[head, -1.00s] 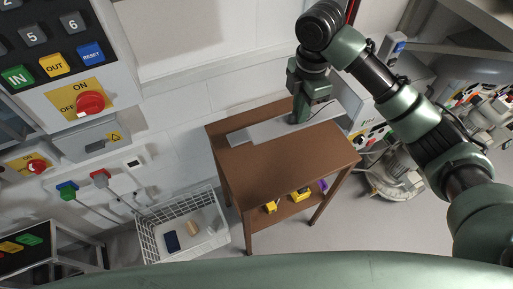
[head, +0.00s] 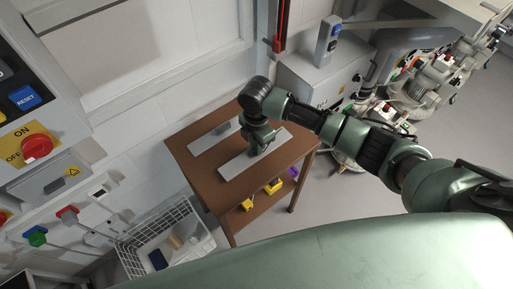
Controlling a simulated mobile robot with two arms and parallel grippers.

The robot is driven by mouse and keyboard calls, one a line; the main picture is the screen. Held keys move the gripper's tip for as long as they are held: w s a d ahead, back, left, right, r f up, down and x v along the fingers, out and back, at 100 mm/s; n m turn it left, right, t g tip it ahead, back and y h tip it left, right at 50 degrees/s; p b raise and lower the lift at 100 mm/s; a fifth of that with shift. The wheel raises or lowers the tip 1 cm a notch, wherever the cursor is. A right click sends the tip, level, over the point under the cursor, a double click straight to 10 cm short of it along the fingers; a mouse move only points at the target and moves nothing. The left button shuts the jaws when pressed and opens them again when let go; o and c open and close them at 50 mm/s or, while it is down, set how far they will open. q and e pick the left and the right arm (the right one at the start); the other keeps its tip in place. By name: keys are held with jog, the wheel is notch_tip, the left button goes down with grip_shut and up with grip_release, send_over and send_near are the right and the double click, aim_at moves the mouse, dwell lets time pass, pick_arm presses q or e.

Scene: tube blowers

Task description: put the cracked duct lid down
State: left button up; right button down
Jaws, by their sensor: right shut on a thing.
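My right gripper (head: 262,148) reaches down over the brown table and is shut on a long, flat grey lid (head: 237,167). The gripper covers the part it grips, probably a handle. The lid lies flat along the table's front half; I cannot tell whether it touches the top or hovers just above it. A second grey plate (head: 203,143) lies behind it, with a small dark raised part. No crack can be made out on either plate at this size. My left gripper is out of view.
The brown table (head: 187,160) has bare wood between and around the plates. Yellow items (head: 273,186) and a purple one (head: 293,172) sit on its lower shelf. A white wire basket (head: 133,262) stands at left front. A grey cabinet (head: 318,82) stands behind at right.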

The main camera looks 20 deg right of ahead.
notch_tip(320, 180, down, 2)
jog(key=shift+f, duration=0.1)
jog(key=c, duration=1.5)
grip_release()
jog(key=shift+o, duration=0.2)
notch_tip(320, 180, up, 12)
jog(key=b, duration=0.1)
